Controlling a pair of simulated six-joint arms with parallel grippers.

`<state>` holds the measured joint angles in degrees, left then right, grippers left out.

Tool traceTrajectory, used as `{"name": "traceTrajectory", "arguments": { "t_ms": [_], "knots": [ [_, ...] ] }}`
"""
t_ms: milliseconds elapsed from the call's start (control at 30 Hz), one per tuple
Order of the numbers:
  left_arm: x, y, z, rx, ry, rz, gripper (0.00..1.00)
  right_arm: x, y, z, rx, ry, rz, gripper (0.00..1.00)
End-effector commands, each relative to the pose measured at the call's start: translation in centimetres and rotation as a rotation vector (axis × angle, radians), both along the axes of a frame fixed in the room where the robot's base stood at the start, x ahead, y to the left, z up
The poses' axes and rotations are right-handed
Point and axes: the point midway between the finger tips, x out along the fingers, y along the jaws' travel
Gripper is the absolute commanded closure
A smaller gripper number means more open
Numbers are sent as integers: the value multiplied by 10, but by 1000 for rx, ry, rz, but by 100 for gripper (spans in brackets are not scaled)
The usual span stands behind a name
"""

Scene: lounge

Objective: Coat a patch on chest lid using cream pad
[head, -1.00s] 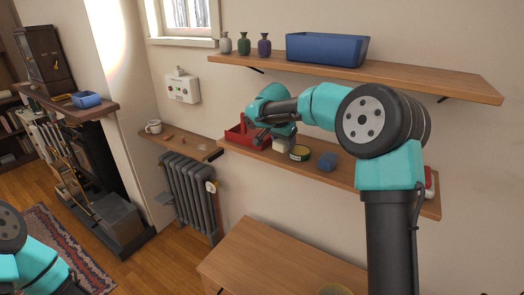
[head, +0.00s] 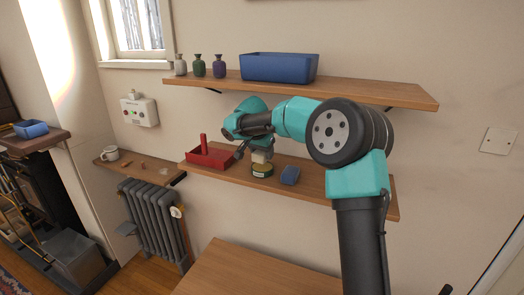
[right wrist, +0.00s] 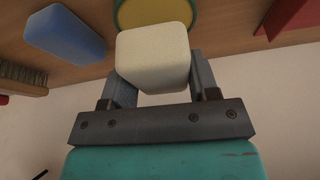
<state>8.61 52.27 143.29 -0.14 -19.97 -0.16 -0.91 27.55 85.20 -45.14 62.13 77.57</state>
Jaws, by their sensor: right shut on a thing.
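The cream pad (right wrist: 153,55) is a pale rounded block held between the fingers of my right gripper (right wrist: 152,82). In the head view the pad (head: 261,156) hangs below my right gripper (head: 263,146), just above and behind a round green tin (head: 262,171) on the lower shelf. My left gripper is out of view.
A blue block (head: 289,176) lies right of the tin, and a red caddy (head: 208,158) stands left. The upper shelf (head: 350,92) overhangs, carrying a blue bin (head: 279,68) and small vases. A brush (right wrist: 22,76) shows in the right wrist view. A radiator (head: 155,222) stands left.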

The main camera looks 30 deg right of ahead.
Motion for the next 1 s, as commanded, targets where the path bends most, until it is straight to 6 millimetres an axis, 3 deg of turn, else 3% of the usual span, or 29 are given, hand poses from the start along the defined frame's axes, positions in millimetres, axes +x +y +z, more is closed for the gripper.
{"name": "traceTrajectory", "arguments": {
  "t_ms": [333, 1000],
  "knots": [
    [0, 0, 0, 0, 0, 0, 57, -1, 0, -20, 0, 1, 0, 64],
    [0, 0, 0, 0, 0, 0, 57, 0, 0, -21, 1, 1, 0, 64]
  ]
}}
